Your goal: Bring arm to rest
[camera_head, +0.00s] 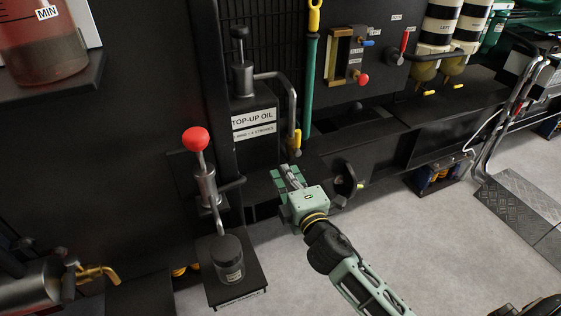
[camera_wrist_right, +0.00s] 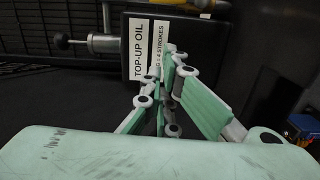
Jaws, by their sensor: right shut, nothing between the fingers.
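My right gripper (camera_head: 289,179) is in the middle of the head view, pale green, on an arm that comes in from the lower right. It is shut and empty. It is in front of the lower part of the dark top-up oil can (camera_head: 254,116); whether it touches the can cannot be told. In the right wrist view the fingers (camera_wrist_right: 170,98) come together in front of the can's white label (camera_wrist_right: 138,50). My left gripper is not in view.
A red-knobbed hand pump (camera_head: 203,180) and a dark jar (camera_head: 228,258) on a small shelf are to the left. A black handwheel (camera_head: 344,182) is just right of the gripper. Grey floor (camera_head: 400,240) is open at the right.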

